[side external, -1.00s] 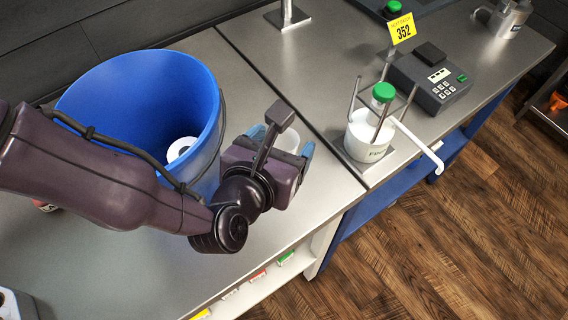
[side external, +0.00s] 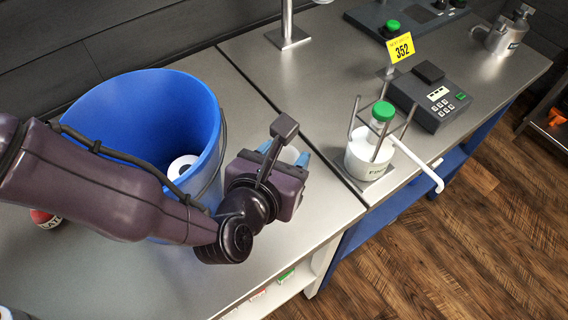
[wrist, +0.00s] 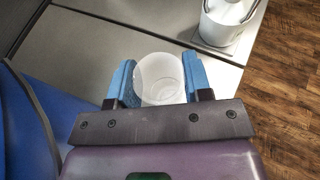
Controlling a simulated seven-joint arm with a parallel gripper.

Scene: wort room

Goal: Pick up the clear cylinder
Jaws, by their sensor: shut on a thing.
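The clear cylinder (wrist: 160,78) is a translucent, open-topped cup between the two blue fingers of my gripper (wrist: 159,84) in the wrist view. The fingers are shut on it from both sides. In the side external view my gripper (side external: 285,155) is above the grey bench, just right of the blue bucket, and only a small pale part of the cylinder (side external: 289,155) shows behind it. Its base is hidden, so I cannot tell how far it is above the bench.
The large blue bucket (side external: 205,185) with a white roll (side external: 182,167) inside stands close on the left. A white pot with a green cap (side external: 383,111) stands in a metal frame to the right, beside a grey keypad device (side external: 430,100). The bench (side external: 330,215) is clear near its front edge.

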